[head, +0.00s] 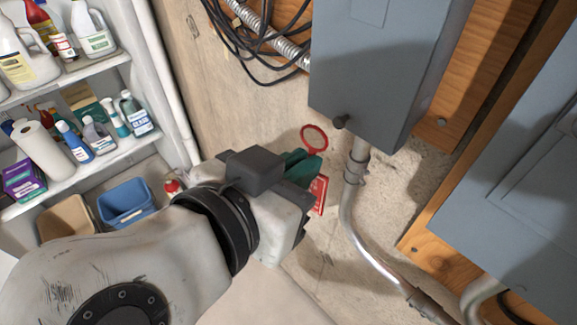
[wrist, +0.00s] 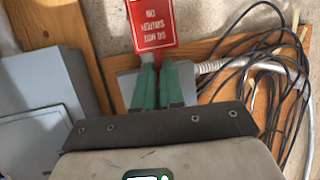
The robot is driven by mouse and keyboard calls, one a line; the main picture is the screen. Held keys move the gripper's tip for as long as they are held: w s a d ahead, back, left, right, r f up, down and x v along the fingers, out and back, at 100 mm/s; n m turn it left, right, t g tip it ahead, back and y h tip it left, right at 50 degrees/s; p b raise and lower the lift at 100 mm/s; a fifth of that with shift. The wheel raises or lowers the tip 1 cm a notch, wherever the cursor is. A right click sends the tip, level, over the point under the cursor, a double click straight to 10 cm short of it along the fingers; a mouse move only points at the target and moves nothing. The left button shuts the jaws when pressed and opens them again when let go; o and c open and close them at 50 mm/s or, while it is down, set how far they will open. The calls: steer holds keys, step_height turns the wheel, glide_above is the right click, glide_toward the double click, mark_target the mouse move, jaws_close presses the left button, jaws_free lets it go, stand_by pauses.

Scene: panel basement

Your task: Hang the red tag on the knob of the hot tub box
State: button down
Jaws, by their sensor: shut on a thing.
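The red tag (head: 319,193) is held in my gripper (head: 303,168), its red ring (head: 314,138) standing above the green fingers. My gripper is shut on the tag, and in the wrist view the lettered tag face (wrist: 152,22) shows beyond the fingertips (wrist: 156,68). A grey box (head: 375,65) on the wall has a small dark knob (head: 340,122) at its lower left corner. No label naming it the hot tub box is readable. The ring is a little left of and below the knob in the head view, apart from it in the picture; the depth gap is unclear.
A metal conduit (head: 350,215) runs down from the box. Black cables (head: 262,40) hang at upper left. Another grey box (head: 525,185) is on a wooden board at right. Shelves of bottles (head: 75,150) stand at left, with a blue bin (head: 126,203) below.

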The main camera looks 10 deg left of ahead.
steer(key=shift+w+d+f, duration=0.25)
steer(key=shift+w+d, duration=0.55)
steer(key=shift+w, duration=0.25)
steer(key=shift+w+d+f, duration=0.2)
steer(key=shift+w+d, duration=0.6)
steer(key=shift+w, duration=0.2)
steer(key=c, duration=1.2)
jaws_free()
steer(key=shift+o, duration=0.2)
steer(key=shift+r, duration=0.1)
